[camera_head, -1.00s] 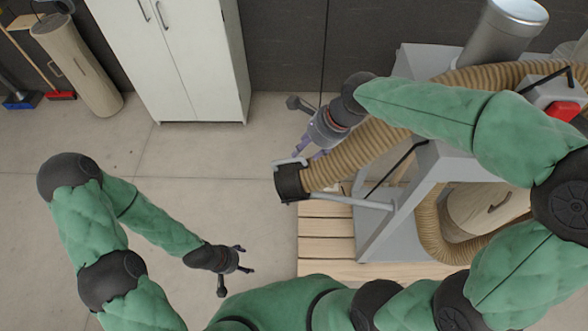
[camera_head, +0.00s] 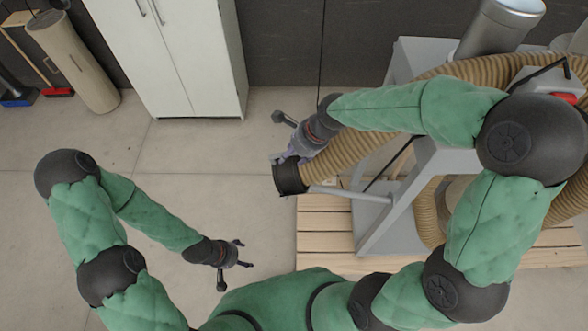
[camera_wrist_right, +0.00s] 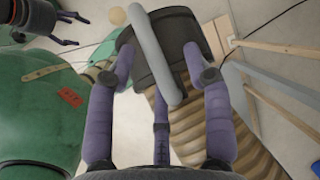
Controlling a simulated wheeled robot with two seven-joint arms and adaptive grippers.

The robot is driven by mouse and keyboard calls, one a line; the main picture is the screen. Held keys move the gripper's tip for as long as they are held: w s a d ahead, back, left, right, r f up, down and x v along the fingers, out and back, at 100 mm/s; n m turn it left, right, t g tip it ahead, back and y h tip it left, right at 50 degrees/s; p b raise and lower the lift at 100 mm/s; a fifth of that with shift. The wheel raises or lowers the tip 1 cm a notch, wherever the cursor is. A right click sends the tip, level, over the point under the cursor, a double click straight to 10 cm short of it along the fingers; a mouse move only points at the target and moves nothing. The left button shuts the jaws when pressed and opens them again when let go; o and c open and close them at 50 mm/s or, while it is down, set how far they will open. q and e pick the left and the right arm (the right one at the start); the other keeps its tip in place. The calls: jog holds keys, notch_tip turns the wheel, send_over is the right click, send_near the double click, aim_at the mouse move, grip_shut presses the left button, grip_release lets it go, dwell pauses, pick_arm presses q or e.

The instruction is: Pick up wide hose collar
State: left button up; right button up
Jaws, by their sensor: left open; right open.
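The wide hose collar (camera_head: 289,179) is a black ring on the end of the tan ribbed hose (camera_head: 352,150), left of the grey machine in the head view. In the right wrist view the collar (camera_wrist_right: 178,28) lies ahead, with a grey bar (camera_wrist_right: 153,45) crossing in front of it. My right gripper (camera_head: 292,158) is open at the collar's upper edge; its purple fingers (camera_wrist_right: 160,62) spread to either side of the collar. I cannot tell whether they touch it. My left gripper (camera_head: 243,254) is open and empty, low over the floor, away from the collar.
The grey machine frame (camera_head: 400,200) stands on a slatted wooden pallet (camera_head: 325,240) at the right. A white cabinet (camera_head: 185,60) stands at the back. Open floor (camera_head: 190,170) lies left of the collar.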

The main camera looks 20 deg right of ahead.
grip_shut()
dwell(0.3)
